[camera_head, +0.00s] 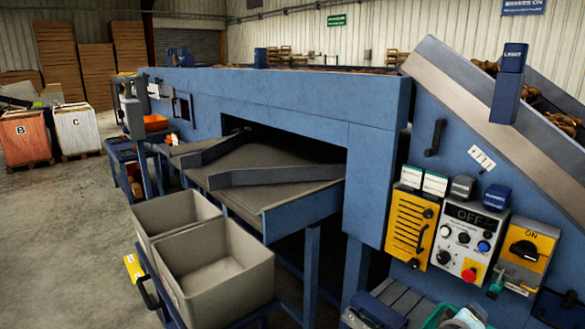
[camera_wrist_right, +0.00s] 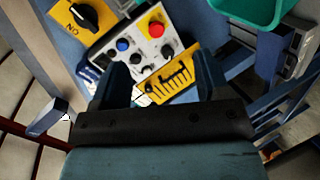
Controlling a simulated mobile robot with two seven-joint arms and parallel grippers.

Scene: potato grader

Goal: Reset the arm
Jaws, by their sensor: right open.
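My right gripper (camera_wrist_right: 163,78) shows in the right wrist view, with its two dark fingers spread wide and nothing between them. Beyond the fingers is the control panel (camera_wrist_right: 148,48), with a red button, a blue button and black knobs. The yellow slotted cover (camera_wrist_right: 165,82) shows between the fingers, apparently behind them. In the head view the panel (camera_head: 466,243) reads OFF, with the yellow cover (camera_head: 411,230) to its left. I cannot make out either gripper in the head view. My left gripper is not in view.
A yellow ON switch (camera_head: 526,250) is right of the panel. A green bin (camera_wrist_right: 265,8) is near the right wrist. Two beige bins (camera_head: 212,270) stand before the blue grader (camera_head: 290,95). Crates B (camera_head: 25,137) and C (camera_head: 76,130) are far left.

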